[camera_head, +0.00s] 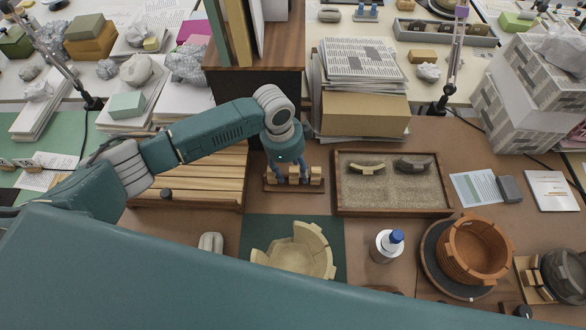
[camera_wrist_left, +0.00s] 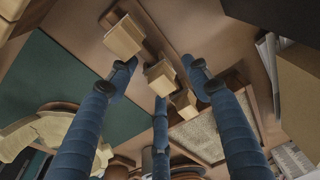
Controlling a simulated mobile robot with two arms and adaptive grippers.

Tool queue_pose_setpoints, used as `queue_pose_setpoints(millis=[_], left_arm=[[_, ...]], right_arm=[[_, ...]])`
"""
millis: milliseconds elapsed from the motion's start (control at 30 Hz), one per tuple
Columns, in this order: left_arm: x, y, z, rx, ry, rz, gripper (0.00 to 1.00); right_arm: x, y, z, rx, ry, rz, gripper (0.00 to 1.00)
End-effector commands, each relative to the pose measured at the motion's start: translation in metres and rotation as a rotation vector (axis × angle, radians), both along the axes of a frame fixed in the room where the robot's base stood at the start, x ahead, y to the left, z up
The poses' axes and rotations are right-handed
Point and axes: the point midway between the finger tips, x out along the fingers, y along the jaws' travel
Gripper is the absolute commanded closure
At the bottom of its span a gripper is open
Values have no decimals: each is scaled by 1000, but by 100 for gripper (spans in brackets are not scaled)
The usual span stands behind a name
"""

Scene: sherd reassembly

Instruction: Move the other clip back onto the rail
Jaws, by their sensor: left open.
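A wooden rail (camera_head: 288,187) stands on the brown table, in front of the wooden box. Pale wooden clips (camera_head: 316,174) sit along it. The left wrist view shows three blocky clips in a row: one at the upper left (camera_wrist_left: 124,36), one in the middle (camera_wrist_left: 160,76) and one at the lower right (camera_wrist_left: 184,103). My left gripper (camera_head: 292,178) points down at the rail, its blue fingers open. In the wrist view the left gripper's fingers (camera_wrist_left: 160,80) spread around the middle clip. I cannot tell whether they touch it. My right gripper is not in view.
A cream partial vessel (camera_head: 300,252) stands on a green mat (camera_head: 262,228). A sand tray (camera_head: 395,190) holds two sherds. A blue-capped bottle (camera_head: 388,246) and a terracotta vessel (camera_head: 474,250) stand to the right. A slatted wooden tray (camera_head: 190,185) lies left of the rail.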

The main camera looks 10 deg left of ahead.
Motion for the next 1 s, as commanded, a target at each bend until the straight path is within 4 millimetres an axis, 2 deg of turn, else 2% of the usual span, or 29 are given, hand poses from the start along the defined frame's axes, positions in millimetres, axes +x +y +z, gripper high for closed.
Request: queue_pose_setpoints(millis=[133, 233, 500, 700, 833, 1000], left_arm=[[0, 1, 4, 0, -1, 0, 51], [0, 2, 17, -2, -3, 0, 51], [-3, 11, 73, -2, -4, 0, 51], [-5, 16, 105, 0, -2, 0, 51], [-7, 17, 116, -1, 0, 0, 51], [-7, 17, 119, 0, 1, 0, 51]], right_arm=[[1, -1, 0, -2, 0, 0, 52], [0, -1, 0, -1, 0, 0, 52], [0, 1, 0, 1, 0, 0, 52], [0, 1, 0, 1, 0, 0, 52], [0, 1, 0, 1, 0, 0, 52], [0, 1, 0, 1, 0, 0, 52]])
